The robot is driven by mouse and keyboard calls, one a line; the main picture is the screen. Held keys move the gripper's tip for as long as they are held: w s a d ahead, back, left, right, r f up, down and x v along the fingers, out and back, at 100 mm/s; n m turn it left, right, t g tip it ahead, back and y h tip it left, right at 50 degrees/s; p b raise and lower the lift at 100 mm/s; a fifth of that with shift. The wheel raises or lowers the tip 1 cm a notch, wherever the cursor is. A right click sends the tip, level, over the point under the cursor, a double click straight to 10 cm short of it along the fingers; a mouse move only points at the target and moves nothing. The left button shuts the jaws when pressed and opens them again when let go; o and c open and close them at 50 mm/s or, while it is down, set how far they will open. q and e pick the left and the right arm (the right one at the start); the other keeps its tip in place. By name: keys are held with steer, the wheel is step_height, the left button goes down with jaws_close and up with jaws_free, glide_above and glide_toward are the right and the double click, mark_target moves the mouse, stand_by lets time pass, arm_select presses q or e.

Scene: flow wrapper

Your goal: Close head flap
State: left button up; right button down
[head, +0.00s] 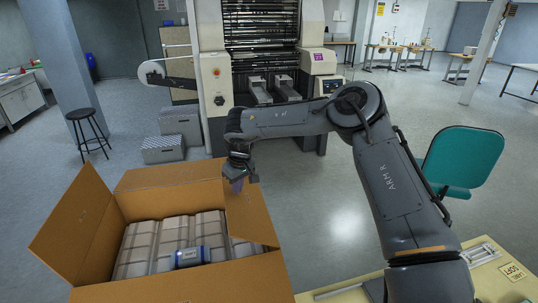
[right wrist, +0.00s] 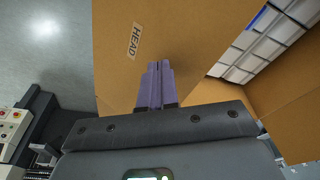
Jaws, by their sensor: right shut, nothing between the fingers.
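An open cardboard box (head: 215,281) stands at the lower left of the head view. Its head flap, marked HEAD, fills the middle of the right wrist view (right wrist: 185,60). In the head view it appears to be the right-hand flap (head: 250,213), raised and leaning inward over part of the contents. My right gripper (head: 236,185) is at the flap's far upper corner, its purple fingers (right wrist: 155,85) shut and empty. The fingertips overlap the flap in the wrist view; whether they touch it I cannot tell. My left gripper is not in view.
White packs (head: 174,236) fill the box, with a blue-and-white item (head: 191,256) on top. The left flap (head: 72,222) and far flap (head: 168,174) stand open. The wrapping machine (head: 262,60) is behind; a yellow table (head: 505,283) is at lower right.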

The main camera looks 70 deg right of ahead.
stand_by(0.4)
